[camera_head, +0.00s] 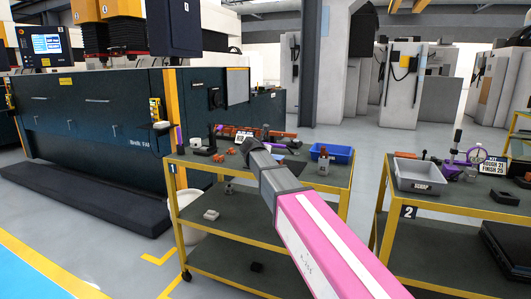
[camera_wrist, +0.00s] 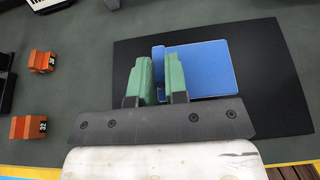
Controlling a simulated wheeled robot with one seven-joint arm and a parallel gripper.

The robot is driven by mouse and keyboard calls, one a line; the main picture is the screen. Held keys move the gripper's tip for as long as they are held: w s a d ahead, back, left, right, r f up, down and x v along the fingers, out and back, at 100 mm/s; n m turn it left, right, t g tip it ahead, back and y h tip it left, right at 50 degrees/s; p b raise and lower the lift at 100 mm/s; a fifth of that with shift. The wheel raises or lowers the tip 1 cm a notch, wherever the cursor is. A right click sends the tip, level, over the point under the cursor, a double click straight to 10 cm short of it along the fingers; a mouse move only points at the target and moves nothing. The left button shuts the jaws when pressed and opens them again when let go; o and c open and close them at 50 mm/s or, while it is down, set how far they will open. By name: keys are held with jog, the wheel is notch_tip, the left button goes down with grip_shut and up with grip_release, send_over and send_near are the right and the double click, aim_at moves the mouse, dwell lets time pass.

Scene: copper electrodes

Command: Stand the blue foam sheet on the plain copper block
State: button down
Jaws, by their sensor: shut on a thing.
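My gripper (camera_wrist: 161,76) has green fingers and is shut on a blue piece, which I take to be the blue foam sheet (camera_wrist: 208,68). A narrow blue strip shows between the fingers, and a wide flat blue part extends to the right behind the right finger. A black mat (camera_wrist: 268,62) lies below it; whether they touch is unclear. I cannot pick out a plain copper block. In the head view my arm hides the gripper and sheet.
The yellow-framed cart (camera_head: 330,186) carries small copper pieces, a blue bin (camera_head: 332,153) at the right and dark tools. A second cart with a grey bin (camera_head: 416,175) stands to the right. A large dark machine (camera_head: 90,120) stands at the left.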

jog(key=c, duration=1.1)
grip_release()
jog(key=shift+c, duration=0.2)
jog(key=shift+s+r, duration=0.15)
jog(key=v, duration=1.1)
jog(key=shift+s+a+r, duration=0.2)
jog(key=shift+s, duration=0.1)
